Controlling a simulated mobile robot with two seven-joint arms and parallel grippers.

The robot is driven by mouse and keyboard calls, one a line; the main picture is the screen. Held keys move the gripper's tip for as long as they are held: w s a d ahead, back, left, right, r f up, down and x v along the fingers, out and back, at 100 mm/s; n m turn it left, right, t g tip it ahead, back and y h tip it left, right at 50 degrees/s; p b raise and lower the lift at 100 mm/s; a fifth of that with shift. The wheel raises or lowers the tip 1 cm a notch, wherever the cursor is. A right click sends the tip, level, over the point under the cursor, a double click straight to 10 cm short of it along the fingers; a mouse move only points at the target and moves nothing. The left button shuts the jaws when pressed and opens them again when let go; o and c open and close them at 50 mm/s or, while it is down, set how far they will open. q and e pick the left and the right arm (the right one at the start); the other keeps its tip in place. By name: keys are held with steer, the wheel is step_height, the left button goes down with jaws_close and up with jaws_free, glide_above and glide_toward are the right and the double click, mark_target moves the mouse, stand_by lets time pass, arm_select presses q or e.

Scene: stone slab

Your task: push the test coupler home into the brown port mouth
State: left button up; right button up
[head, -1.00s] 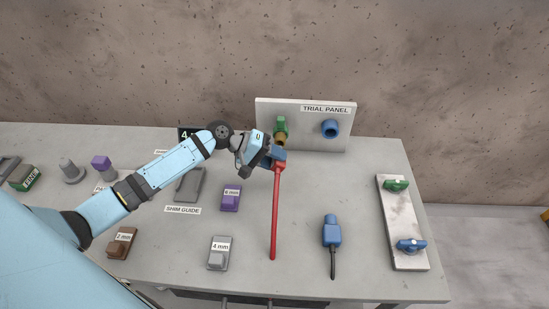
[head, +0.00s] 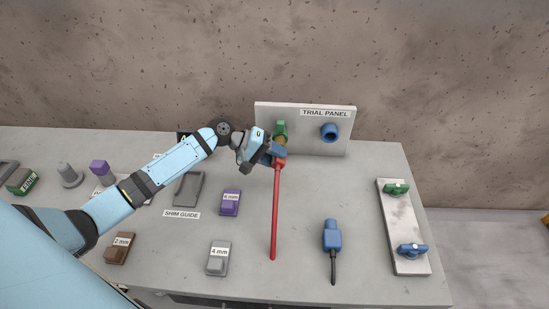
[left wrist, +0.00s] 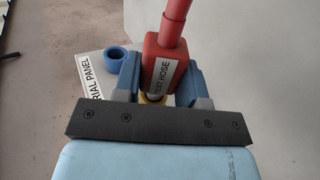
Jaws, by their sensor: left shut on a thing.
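The test coupler (head: 280,163) is a red block with a red hose trailing down the slab. In the left wrist view the coupler (left wrist: 165,52) bears a TEST HOSE label. My left gripper (head: 273,152) is shut on it, with a blue finger on either side. The brown port mouth (head: 281,139) is on the trial panel, under a green part (head: 281,127). The coupler's front is at the mouth, largely hidden by the fingers; I cannot tell how deep it sits. A tan ring (left wrist: 153,98) shows beyond the coupler in the left wrist view.
The trial panel (head: 305,116) also carries a blue port (head: 329,132) to the right. A blue connector (head: 332,236) lies on the slab. A pale strip with green and blue handles (head: 403,222) lies at right. Several labelled blocks, including a purple one (head: 230,203), lie at left.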

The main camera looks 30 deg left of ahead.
arm_select(q)
steer(key=shift+w+a, duration=0.3)
steer(key=shift+w, duration=0.35)
steer(key=o, duration=1.1)
steer(key=shift+a, duration=0.1)
steer(key=b+v, duration=0.2)
steer(key=v, duration=1.1)
steer(key=shift+s+a+r, duration=0.15)
steer(key=shift+a+r, duration=0.1)
